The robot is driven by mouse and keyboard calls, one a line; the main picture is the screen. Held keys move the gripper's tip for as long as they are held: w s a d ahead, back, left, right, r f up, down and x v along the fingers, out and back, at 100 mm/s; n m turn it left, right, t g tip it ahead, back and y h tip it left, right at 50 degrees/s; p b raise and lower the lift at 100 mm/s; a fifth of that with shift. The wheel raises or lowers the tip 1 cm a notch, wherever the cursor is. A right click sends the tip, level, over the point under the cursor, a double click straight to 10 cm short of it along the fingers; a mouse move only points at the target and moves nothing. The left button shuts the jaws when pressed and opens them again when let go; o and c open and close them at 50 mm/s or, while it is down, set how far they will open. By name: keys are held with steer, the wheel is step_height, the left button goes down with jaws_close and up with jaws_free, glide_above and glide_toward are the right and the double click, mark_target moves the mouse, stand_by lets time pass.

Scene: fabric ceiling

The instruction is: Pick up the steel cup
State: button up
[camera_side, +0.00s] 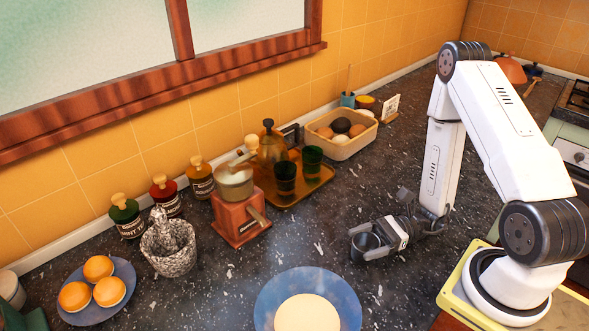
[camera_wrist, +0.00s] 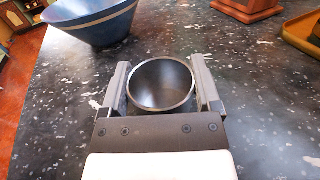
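The steel cup (camera_side: 361,246) is small, dark grey and round, and stands upright on the speckled counter. In the wrist view the cup (camera_wrist: 161,84) shows its open mouth and empty inside. My gripper (camera_side: 371,240) is low at the counter, with one finger on each side of the cup. In the wrist view my gripper (camera_wrist: 161,82) has its fingers very close to the cup's left and right sides. I cannot tell whether they touch it. The cup's lower part is mostly hidden.
A wooden coffee grinder (camera_side: 240,216), a stone mortar (camera_side: 169,250) and a tray (camera_side: 322,187) with green glasses stand to the left and behind. A beige bin (camera_side: 350,148) is at the wall. The counter around the cup is clear.

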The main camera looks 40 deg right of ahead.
steer(key=shift+c, duration=0.3)
steer(key=shift+r, duration=0.1)
step_height(320, 180, up, 10)
stand_by(0.9)
